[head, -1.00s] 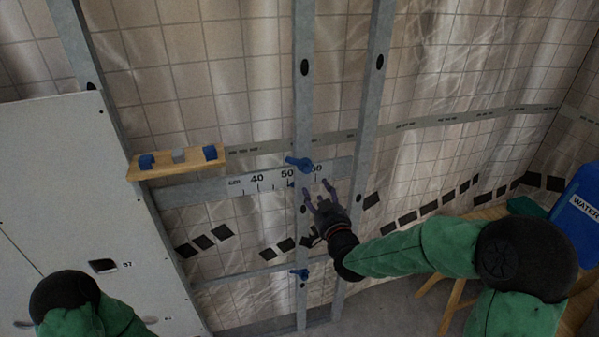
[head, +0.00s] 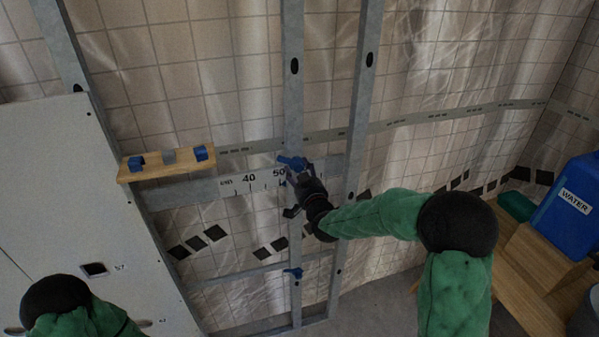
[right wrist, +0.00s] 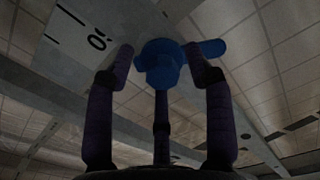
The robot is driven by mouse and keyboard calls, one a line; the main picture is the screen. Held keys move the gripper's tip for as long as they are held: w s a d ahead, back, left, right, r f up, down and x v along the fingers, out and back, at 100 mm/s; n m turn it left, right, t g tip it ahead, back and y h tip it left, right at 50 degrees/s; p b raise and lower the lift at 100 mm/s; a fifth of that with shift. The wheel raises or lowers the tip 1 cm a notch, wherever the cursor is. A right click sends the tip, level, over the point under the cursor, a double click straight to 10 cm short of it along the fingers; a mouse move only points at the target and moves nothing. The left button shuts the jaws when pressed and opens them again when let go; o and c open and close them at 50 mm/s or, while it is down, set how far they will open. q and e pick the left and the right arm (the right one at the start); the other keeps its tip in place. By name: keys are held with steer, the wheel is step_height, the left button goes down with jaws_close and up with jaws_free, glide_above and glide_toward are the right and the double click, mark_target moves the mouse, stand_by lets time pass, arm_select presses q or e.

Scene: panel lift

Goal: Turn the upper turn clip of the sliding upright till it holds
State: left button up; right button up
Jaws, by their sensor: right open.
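The sliding upright (head: 293,100) is a grey metal post crossing the scale rail (head: 258,180). Its upper turn clip (head: 291,162) is blue, on the upright at the rail, near the 50 mark. My right gripper (head: 295,175) is open just at this clip in the head view. In the right wrist view the clip's blue hub (right wrist: 160,62) lies between the spread fingers (right wrist: 162,75), and its handle points right past the right finger. I cannot tell whether the fingers touch it. The lower turn clip (head: 293,273) is blue, further down the upright. My left gripper is outside the head view.
A second grey upright (head: 358,110) stands just right. A blue water container (head: 568,205) stands on a wooden bench (head: 530,270) at the right.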

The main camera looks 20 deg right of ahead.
jaws_close()
steer(key=shift+f, duration=0.1)
